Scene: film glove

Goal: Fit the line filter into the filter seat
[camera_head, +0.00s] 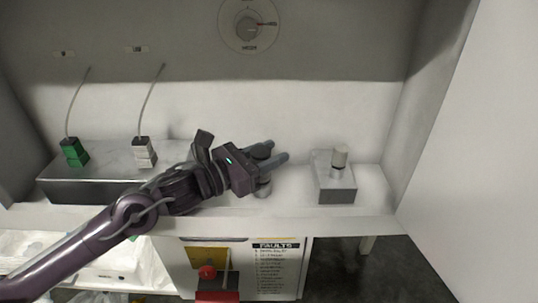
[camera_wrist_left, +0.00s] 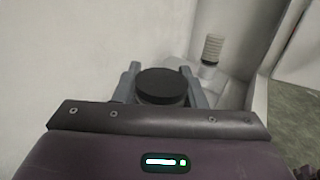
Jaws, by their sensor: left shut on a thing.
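My left gripper (camera_head: 272,157) is shut on a dark-topped cylinder (camera_wrist_left: 162,86), held between its two fingers left of the small block. A pale ribbed cylinder (camera_head: 340,156), which looks like a filter cartridge, stands upright on the small grey block (camera_head: 337,190) at the right of the shelf. The ribbed cylinder also shows in the left wrist view (camera_wrist_left: 213,48), beyond the right finger. I cannot tell for certain which part is the filter seat. My right gripper is not in view.
A long grey box (camera_head: 95,184) at the left carries a green plug (camera_head: 74,152) and a white plug (camera_head: 144,152) with cables. A dial (camera_head: 248,27) is on the back wall. A white panel (camera_head: 470,140) bounds the right. The shelf between my gripper and the block is clear.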

